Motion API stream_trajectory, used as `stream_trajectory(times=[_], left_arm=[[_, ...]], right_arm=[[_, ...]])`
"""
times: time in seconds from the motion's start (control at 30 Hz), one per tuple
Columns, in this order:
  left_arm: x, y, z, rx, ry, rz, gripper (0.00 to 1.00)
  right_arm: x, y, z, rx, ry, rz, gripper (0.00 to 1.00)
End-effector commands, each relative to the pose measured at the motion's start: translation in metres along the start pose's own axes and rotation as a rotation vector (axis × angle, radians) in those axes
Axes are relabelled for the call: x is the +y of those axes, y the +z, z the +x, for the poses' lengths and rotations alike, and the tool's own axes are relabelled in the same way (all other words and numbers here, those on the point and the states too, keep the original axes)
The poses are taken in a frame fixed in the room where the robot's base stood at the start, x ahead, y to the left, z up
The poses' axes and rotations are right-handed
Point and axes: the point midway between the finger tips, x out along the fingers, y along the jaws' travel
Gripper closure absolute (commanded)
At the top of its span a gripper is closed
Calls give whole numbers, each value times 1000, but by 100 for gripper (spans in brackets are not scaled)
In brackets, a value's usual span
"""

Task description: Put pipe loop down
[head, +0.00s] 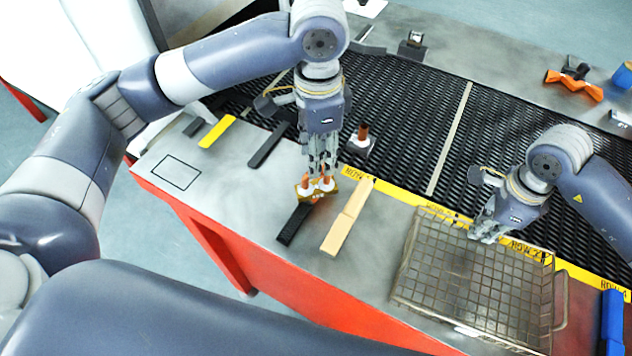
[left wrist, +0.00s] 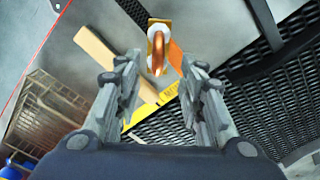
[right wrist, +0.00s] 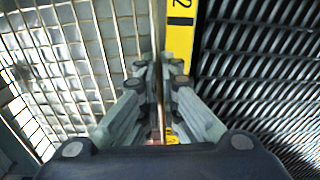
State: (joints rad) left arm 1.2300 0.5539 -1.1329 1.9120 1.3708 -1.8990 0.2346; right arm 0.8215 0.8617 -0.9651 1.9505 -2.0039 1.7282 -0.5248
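The copper pipe loop (head: 325,183) with white collars and a brass-coloured plate is directly below my left gripper (head: 319,172), near the upper end of a black bar (head: 294,224). I cannot tell whether it rests on the bar or on the table. In the left wrist view the loop (left wrist: 158,54) lies just beyond the fingertips, between their lines. The left fingers (left wrist: 162,72) are spread, with a clear gap and nothing clamped. My right gripper (head: 487,232) is at the wire basket's far rim (head: 440,214). Its fingers (right wrist: 163,72) are close together around the rim wire.
The wire basket (right wrist: 75,60) fills the table's front right. A beige block (head: 347,217) lies just right of the loop. A copper-topped fitting (head: 362,136) stands behind on the black mesh belt (head: 415,120). A blue object (head: 612,320) is at far right. The table's left front is clear.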

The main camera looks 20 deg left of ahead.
Motion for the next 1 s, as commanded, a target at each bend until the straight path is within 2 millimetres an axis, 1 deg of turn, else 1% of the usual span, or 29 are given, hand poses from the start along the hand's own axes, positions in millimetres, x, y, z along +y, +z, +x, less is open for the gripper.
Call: stream_trajectory(times=[0.17, 0.3, 0.47, 0.57, 0.77, 0.8, 0.87, 0.9, 0.93, 1.0], left_arm=[[0, 2, 13, -2, 1, -1, 63], [2, 4, 35, -3, 2, -1, 63], [3, 4, 54, -2, 1, -1, 63], [3, 4, 58, 1, 1, 0, 63], [2, 4, 58, 1, 1, -1, 63], [2, 4, 58, 1, 1, -1, 72], [2, 4, 58, 1, 1, -1, 86], [2, 4, 58, 1, 1, -1, 95], [2, 4, 58, 1, 1, -1, 100], [2, 4, 58, 1, 0, -1, 100]], right_arm=[[0, 0, 0, 0, -1, 0, 100], [0, 0, 0, 0, -1, 0, 100], [0, 0, 0, 0, -1, 0, 100], [0, 0, 0, 0, -1, 0, 100], [0, 0, 0, 0, -1, 0, 100], [0, 0, 0, 0, -1, 0, 100], [0, 0, 0, 0, -1, 0, 100], [0, 0, 0, 0, -1, 0, 100], [0, 0, 0, 0, -1, 0, 100], [0, 0, 0, 0, -1, 0, 100]])
